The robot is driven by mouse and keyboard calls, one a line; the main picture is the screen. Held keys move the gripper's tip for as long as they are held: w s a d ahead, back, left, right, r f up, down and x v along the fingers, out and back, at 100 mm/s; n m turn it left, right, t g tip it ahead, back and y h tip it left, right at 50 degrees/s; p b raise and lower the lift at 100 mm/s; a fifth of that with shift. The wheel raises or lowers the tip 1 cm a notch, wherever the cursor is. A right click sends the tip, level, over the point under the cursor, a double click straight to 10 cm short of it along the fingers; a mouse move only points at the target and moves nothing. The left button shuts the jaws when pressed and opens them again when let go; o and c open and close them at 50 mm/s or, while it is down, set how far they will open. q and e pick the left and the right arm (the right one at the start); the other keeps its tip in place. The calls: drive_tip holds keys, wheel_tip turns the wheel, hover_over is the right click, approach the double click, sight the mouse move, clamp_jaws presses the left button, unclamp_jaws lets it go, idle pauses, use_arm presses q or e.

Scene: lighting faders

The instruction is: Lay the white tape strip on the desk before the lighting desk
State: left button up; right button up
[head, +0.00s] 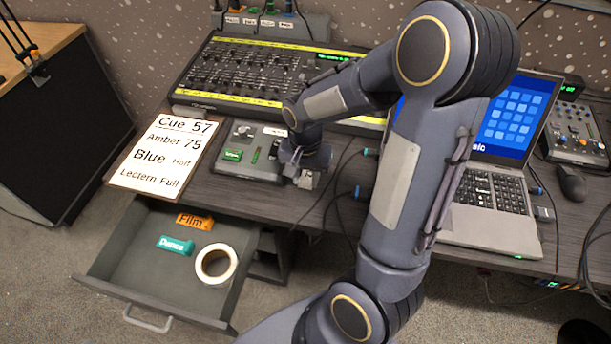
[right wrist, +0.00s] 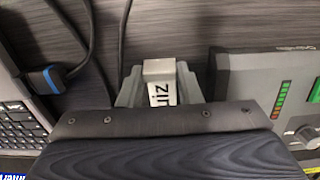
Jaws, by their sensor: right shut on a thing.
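My right gripper (head: 303,178) is low over the dark desk (head: 330,205), just right of a small grey control box. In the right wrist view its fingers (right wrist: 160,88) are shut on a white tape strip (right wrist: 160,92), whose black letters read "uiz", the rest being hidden. I cannot tell if the strip touches the desk. The lighting desk (head: 250,75), a black fader console with yellow bands, stands behind, partly hidden by my right arm. My left gripper is not in view.
The small control box (head: 247,152) and a cue sheet (head: 165,152) lie left of the gripper. Cables run close on its right, then an open laptop (head: 490,190).

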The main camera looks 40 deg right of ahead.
drive_tip(key=shift+f, duration=0.1)
drive_tip(key=o, duration=0.9)
drive_tip(key=shift+o, duration=0.2)
drive_tip(key=shift+r, duration=0.35)
wheel_tip(320, 180, up, 10)
drive_tip(key=r+p, duration=0.1)
drive_tip(key=p, duration=0.1)
drive_tip(key=s+a+r+n+t+y, duration=0.3)
drive_tip(key=s+a+n+t, duration=0.2)
drive_tip(key=s, duration=0.8)
drive_tip(key=a+n, duration=0.3)
drive_tip(key=a, duration=0.2)
drive_tip(key=shift+s+a+n+t+y, duration=0.15)
drive_tip(key=shift+n+t+y, duration=0.15)
drive_tip(key=shift+y, duration=0.1)
